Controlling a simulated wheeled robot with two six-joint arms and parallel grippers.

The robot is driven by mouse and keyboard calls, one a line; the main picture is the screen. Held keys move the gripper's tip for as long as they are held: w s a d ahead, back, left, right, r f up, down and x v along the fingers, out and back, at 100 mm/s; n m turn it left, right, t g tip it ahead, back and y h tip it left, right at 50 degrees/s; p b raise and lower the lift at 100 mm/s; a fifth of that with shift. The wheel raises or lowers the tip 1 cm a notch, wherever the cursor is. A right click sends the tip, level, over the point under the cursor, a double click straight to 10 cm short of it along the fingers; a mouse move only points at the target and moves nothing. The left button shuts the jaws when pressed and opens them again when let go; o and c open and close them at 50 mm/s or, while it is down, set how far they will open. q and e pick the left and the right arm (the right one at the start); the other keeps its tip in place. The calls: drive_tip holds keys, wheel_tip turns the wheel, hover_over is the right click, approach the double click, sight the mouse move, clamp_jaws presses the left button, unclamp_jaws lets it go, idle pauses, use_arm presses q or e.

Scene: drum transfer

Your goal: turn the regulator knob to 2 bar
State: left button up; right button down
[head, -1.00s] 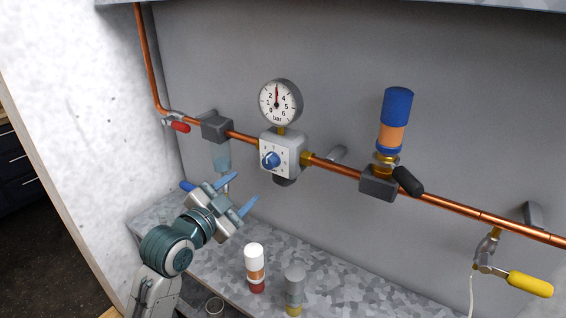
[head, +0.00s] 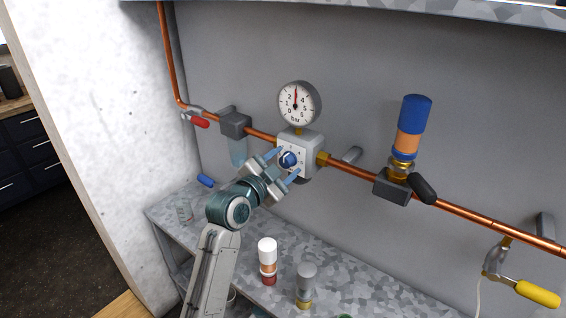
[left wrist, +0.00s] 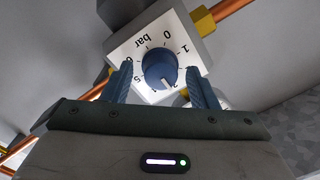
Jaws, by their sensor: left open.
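The regulator knob (head: 289,158) is blue and sits on the white dial face of the regulator block (head: 312,152) on the copper pipe. In the left wrist view the knob (left wrist: 158,66) appears upside down, its pale mark pointing down and slightly right, away from 0; the nearest number is unclear. My left gripper (head: 285,164) is open with one finger on each side of the knob. In the left wrist view its fingers (left wrist: 159,72) flank the knob with small gaps. The pressure gauge (head: 300,103) above has its needle nearly straight up. My right gripper is out of view.
The copper pipe (head: 460,216) crosses the grey back wall. A blue and orange cylinder (head: 411,128) and a yellow-handled valve (head: 537,294) lie to the right. A red lever (head: 200,122) is left. A white-topped bottle (head: 267,260) and a grey-topped one (head: 306,284) stand below.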

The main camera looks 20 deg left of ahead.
use_arm(q)
drive_tip(key=shift+c, duration=0.2)
drive_tip(key=c, duration=0.7)
drive_tip(key=shift+c, duration=1.1)
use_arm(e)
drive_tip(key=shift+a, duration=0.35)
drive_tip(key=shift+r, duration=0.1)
